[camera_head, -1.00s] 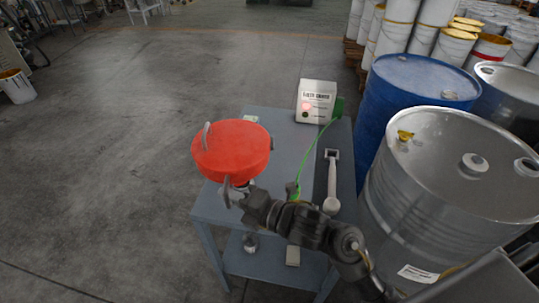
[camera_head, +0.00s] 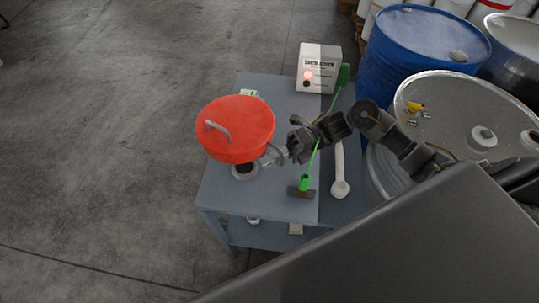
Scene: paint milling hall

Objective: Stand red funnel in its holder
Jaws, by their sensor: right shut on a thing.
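The red funnel (camera_head: 236,128) is upright or nearly so, with grey handles on its rim and side, over the left part of the blue-grey table (camera_head: 225,205). My right gripper (camera_head: 276,156) is shut on the funnel's side handle, at its lower right. A pale ring with a dark opening, which looks like the holder (camera_head: 245,173), shows just below the funnel. The funnel bowl hides part of it and hides the spout, so I cannot tell whether the spout is inside the ring. My left gripper is not in view.
A white box with a red light (camera_head: 318,68) stands at the table's back. A blue drum (camera_head: 420,40) and a steel drum (camera_head: 455,115) stand close on the right. The floor left is clear.

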